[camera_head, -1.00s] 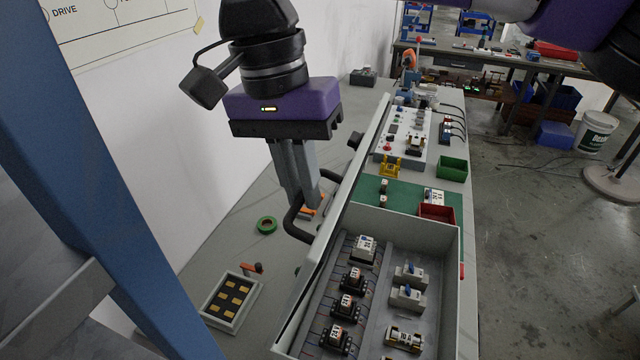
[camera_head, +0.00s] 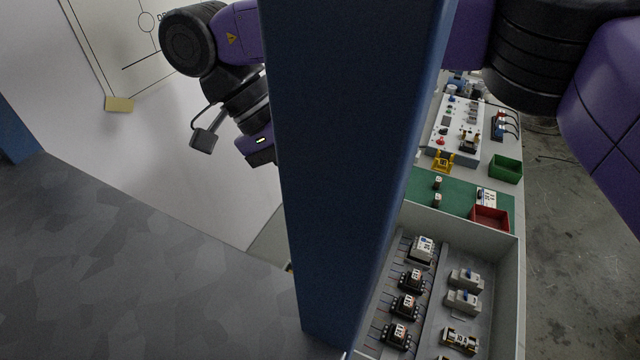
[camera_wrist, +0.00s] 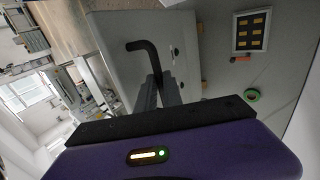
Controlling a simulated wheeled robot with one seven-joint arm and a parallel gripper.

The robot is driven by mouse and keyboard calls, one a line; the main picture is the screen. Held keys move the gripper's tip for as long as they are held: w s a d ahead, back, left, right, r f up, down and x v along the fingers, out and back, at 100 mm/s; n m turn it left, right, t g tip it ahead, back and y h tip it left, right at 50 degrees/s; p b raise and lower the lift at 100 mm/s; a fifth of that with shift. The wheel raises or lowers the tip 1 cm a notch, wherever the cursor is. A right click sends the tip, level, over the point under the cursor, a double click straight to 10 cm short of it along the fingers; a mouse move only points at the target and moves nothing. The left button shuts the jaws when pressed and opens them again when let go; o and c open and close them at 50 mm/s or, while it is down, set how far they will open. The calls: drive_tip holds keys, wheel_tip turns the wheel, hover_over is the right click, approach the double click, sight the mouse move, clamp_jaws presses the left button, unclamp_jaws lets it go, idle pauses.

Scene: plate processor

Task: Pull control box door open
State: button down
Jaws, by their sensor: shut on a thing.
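The control box (camera_head: 522,290) stands at the lower right in the head view, its top uncovered and several electrical parts showing inside. In the wrist view, the grey door panel (camera_wrist: 108,65) carries a bent black handle (camera_wrist: 142,46). My gripper (camera_wrist: 158,80) is shut on that handle, with its two grey fingers at the handle's near end. In the head view, only part of the gripper's purple body shows, left of a blue post; the fingers, the handle and the door are hidden behind that post.
The blue post (camera_head: 350,150) crosses the middle of the head view. A red bin (camera_head: 490,218) and a green bin (camera_head: 506,167) stand beyond the box.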

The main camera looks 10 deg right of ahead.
drive_tip(key=shift+s+f, duration=0.1)
drive_tip(key=shift+f, duration=0.15)
drive_tip(key=c, duration=1.5)
unclamp_jaws()
drive_tip(key=shift+r, duration=0.15)
drive_tip(key=shift+r, duration=0.1)
drive_tip(key=v, duration=0.7)
drive_tip(key=shift+a+r, duration=0.2)
drive_tip(key=shift+r, duration=0.05)
